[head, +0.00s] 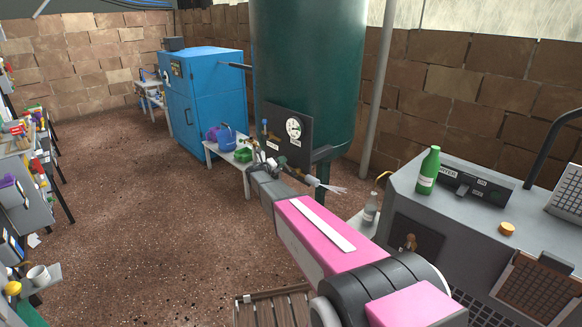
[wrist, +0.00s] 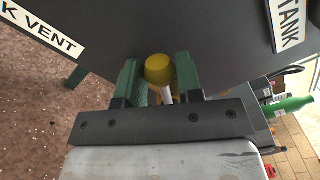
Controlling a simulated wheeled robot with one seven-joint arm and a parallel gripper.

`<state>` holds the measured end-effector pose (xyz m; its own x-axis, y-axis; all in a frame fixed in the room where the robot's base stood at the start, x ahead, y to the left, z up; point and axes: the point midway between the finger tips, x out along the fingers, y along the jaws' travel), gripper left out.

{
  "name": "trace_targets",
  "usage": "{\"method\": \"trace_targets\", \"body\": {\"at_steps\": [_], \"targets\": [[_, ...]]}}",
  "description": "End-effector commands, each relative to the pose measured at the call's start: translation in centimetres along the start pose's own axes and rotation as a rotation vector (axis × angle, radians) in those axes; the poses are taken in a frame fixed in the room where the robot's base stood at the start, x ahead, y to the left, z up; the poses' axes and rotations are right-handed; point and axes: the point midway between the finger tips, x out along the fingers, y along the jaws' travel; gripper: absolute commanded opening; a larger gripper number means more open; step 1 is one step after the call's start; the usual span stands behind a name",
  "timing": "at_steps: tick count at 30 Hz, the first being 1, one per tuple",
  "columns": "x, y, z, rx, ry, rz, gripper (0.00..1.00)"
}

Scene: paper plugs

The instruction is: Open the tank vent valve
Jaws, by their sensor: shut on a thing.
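A dark panel (head: 300,150) with a round gauge (head: 293,127) is fixed to the big green tank (head: 305,60) in the head view. In the wrist view, a valve handle with a yellow knob (wrist: 159,68) and a pale stem sits between the green fingers of my gripper (wrist: 160,82). My gripper is shut on this handle. A label ending in "K VENT" (wrist: 40,30) is at upper left, and a "TANK" label (wrist: 289,20) is at upper right. In the head view, a pale jet (head: 334,188) sprays right from a small nozzle (head: 311,181). The valve body is hidden.
A blue cabinet (head: 205,90) stands left of the tank. A grey machine (head: 400,205) with a green bottle (head: 428,171) is at right. The floor at left is open.

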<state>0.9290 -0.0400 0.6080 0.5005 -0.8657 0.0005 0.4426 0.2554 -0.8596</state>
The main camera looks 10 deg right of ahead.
Motion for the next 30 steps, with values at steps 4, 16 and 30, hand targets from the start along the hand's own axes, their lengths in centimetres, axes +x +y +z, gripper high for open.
{"method": "trace_targets", "body": {"at_steps": [4, 16, 30], "targets": [[0.0, 0.4, 0.0, -0.045, 0.003, 0.0, 0.2], [0.0, 1.0, -0.1, -0.112, 0.002, 0.0, 0.2], [0.0, 2.6, -0.4, -0.318, 0.002, 0.0, 0.2]]}}
